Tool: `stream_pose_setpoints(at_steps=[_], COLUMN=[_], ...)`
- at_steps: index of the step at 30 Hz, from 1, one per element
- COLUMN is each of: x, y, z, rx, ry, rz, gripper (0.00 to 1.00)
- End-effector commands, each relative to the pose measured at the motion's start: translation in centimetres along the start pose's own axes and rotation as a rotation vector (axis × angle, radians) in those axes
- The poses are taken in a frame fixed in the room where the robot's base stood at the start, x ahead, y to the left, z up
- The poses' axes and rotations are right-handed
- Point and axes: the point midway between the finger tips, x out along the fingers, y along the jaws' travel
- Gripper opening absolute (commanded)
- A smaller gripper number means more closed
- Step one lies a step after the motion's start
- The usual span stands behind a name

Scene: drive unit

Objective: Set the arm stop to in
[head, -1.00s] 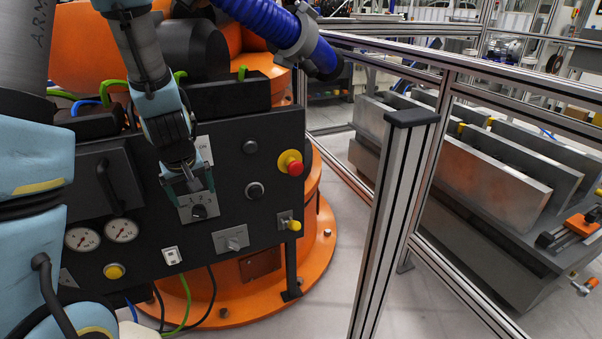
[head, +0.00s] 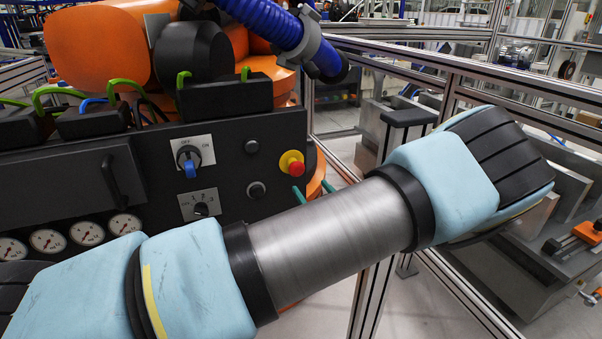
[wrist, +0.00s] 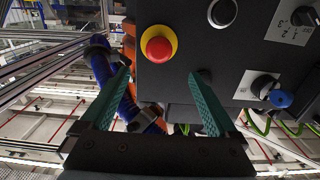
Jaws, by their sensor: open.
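The arm stop, which I take to be the red mushroom button with a yellow collar (head: 292,164), sits at the upper right of the black control panel (head: 233,190). It also shows in the wrist view (wrist: 158,45), just beyond and between my fingertips. I cannot tell whether it is in or out. My gripper (wrist: 160,76) is open and empty, its two green fingers apart and aimed near the button. In the head view only its green fingertips (head: 312,190) show, just below the button. My arm hides the rest of the gripper and the lower panel.
A blue-handled OFF/ON switch (head: 189,160), a numbered selector (head: 200,205), dark round knobs and several gauges (head: 87,233) are on the panel. Blue hose (head: 270,25) hangs above it. Aluminium fence posts and rails (head: 405,118) stand close on the right.

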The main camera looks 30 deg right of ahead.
Motion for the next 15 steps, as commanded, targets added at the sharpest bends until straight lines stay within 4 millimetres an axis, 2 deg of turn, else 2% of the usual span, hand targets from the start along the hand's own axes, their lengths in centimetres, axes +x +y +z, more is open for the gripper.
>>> stream_pose_setpoints(at_steps=[5, 15], x=[1.3, 7.4], y=[0.1, 0.1], z=[-0.3, -0.4], rx=[-0.001, 0.001], ry=[0.015, 0.011], rz=[0.001, 0.001], gripper=[0.94, 0.94])
